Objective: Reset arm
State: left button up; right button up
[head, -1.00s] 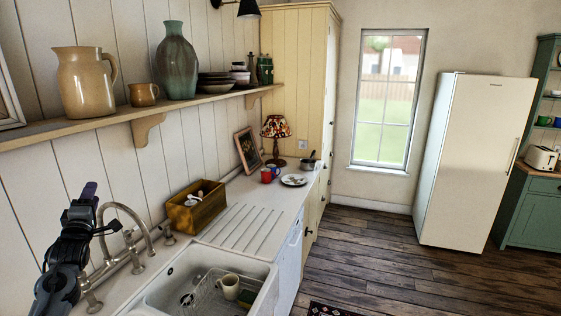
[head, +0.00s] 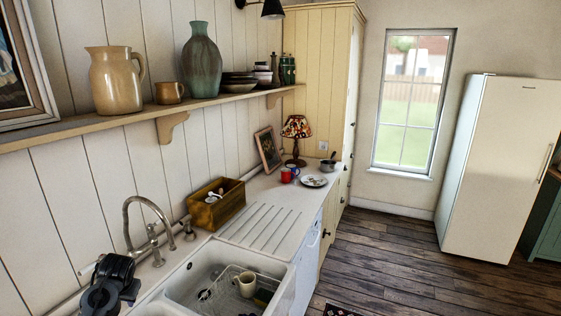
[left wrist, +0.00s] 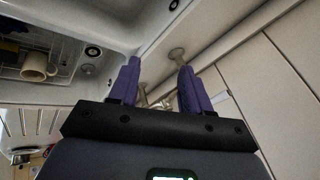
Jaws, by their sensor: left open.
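My left gripper (head: 116,270) shows as a dark shape at the lower left of the head view, beside the sink and near the base of the tap. In the left wrist view its two purple fingers (left wrist: 159,69) stand apart with nothing between them, so it is open and empty. The fingers are hardly visible in the head view. My right arm and gripper are not in view.
The curved tap (head: 148,215) stands close to my left gripper. The white sink (head: 190,276) holds a wire rack and a cream mug (head: 246,284). A wooden box (head: 217,208) stands on the counter (head: 264,190). A shelf (head: 130,117) with jugs runs above.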

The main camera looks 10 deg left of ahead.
pick_arm(q)
jog(key=s+d+f+m+h, duration=0.1)
jog(key=s+d+f+m, duration=0.1)
jog(key=s+d+f, duration=0.7)
jog(key=s+d+f+m+h, duration=0.1)
jog(key=s+d+f+m, duration=0.1)
jog(key=s+d+f, duration=0.7)
jog(key=s+d+r+h, duration=0.2)
jog(key=s+d+r, duration=0.1)
jog(key=s+d, duration=0.5)
jog(key=s+d+r+h, duration=0.1)
jog(key=s+d+r, duration=0.1)
jog(key=s+d, duration=0.7)
notch_tip(320, 180, down, 10)
jog(key=s+a+b, duration=0.2)
jog(key=b, duration=0.9)
notch_tip(320, 180, up, 31)
jog(key=p, duration=3.1)
jog(key=shift+a+m+t, duration=0.15)
jog(key=shift+m+t, duration=0.15)
jog(key=shift+m, duration=0.1)
